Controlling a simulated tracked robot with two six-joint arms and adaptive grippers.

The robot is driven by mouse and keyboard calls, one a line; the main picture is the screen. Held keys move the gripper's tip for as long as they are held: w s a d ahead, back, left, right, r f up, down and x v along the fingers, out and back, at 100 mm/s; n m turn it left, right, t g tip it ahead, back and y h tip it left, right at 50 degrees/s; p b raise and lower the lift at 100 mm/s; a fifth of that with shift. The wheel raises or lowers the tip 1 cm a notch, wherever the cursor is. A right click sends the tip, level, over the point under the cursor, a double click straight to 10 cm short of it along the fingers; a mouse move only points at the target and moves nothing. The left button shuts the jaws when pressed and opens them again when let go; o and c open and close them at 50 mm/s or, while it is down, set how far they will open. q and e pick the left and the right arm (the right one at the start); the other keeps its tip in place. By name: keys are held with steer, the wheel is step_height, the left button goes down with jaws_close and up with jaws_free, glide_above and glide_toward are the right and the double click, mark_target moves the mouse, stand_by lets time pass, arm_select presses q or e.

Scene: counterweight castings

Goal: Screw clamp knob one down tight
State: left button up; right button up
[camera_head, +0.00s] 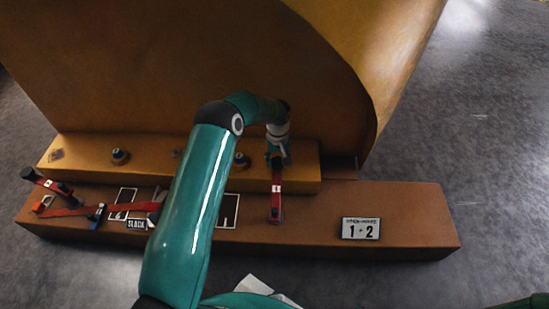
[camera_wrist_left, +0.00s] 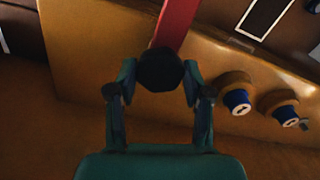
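A red clamp bar (camera_head: 276,188) lies across the right part of the brown ledge and base. In the left wrist view the red bar (camera_wrist_left: 176,22) ends at a round black knob (camera_wrist_left: 160,70). My left gripper (camera_head: 278,158) is at the upper end of this bar. In the left wrist view the fingers of my left gripper (camera_wrist_left: 159,82) stand on both sides of the black knob and appear to touch it. A second red clamp (camera_head: 47,184) with black parts is at the far left. No number is readable on either knob. My right gripper is not in view.
Blue-capped round fittings (camera_head: 120,156) sit on the ledge (camera_head: 85,150), two close together in the left wrist view (camera_wrist_left: 237,100). A red strap (camera_head: 72,211), a SLACK label (camera_head: 137,224) and a 1-2 sign (camera_head: 360,228) are on the base. A large brown casting (camera_head: 200,60) rises behind.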

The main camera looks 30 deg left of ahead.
arm_select(q)
steer(key=c, duration=0.4)
steer(key=m, duration=0.4)
steer(key=shift+m, duration=0.3)
steer(key=o, duration=1.2)
steer(key=shift+c, duration=0.2)
steer(key=shift+r, duration=0.1)
